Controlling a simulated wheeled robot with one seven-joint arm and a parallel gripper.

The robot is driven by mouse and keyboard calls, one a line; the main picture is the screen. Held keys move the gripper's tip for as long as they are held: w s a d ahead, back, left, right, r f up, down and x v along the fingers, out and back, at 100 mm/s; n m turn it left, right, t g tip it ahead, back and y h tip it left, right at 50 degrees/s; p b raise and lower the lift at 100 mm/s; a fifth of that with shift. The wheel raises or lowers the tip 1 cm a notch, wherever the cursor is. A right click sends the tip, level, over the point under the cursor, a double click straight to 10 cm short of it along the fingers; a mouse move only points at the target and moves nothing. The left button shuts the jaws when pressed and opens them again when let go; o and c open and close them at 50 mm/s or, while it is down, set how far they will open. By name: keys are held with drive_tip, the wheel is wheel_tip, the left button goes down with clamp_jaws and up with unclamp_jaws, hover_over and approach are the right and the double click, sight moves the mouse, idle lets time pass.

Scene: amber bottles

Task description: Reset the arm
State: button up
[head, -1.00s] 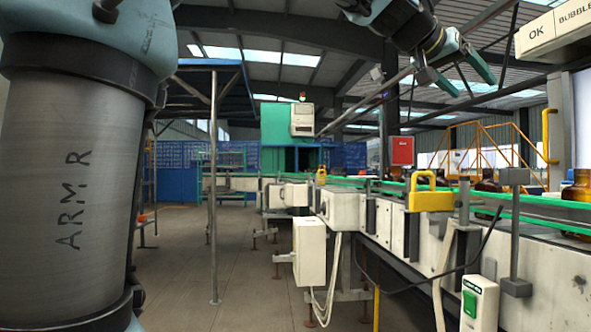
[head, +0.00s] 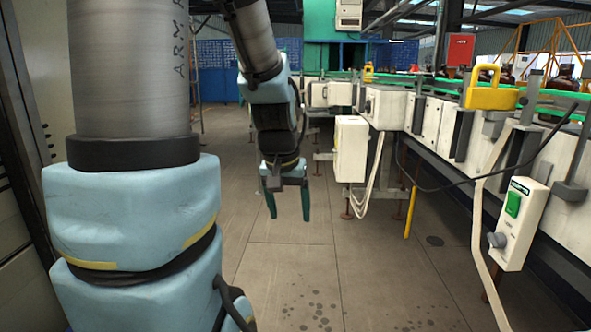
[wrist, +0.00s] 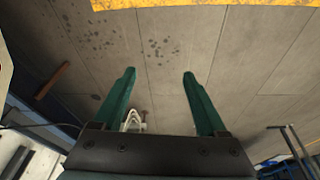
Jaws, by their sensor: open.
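My gripper (head: 288,202) hangs at the end of my arm with its two green fingers pointing down. It is in the left-middle of the head view, above the bare floor and left of the conveyor line. The wrist view also shows my gripper (wrist: 160,75), its fingers spread apart with nothing between them but floor behind. My arm's thick grey and light-blue links fill the left of the head view.
The conveyor (head: 422,112) runs along the right, with dark bottles (head: 506,76) on it, partly hidden. A white box (head: 350,148) hangs from its side. A control box with a green button (head: 513,204) is at the right. The concrete floor (head: 300,265) below my gripper is clear.

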drive_tip(key=s+a+f+n+g+p, duration=0.1)
drive_tip(key=s+a+f+p, duration=0.15)
drive_tip(key=s+a, duration=0.35)
wheel_tip(320, 180, up, 14)
drive_tip(key=p, duration=1.4)
drive_tip(key=shift+d+r+y, duration=0.25)
drive_tip(key=shift+d+y, duration=0.05)
drive_tip(key=shift+y, duration=0.1)
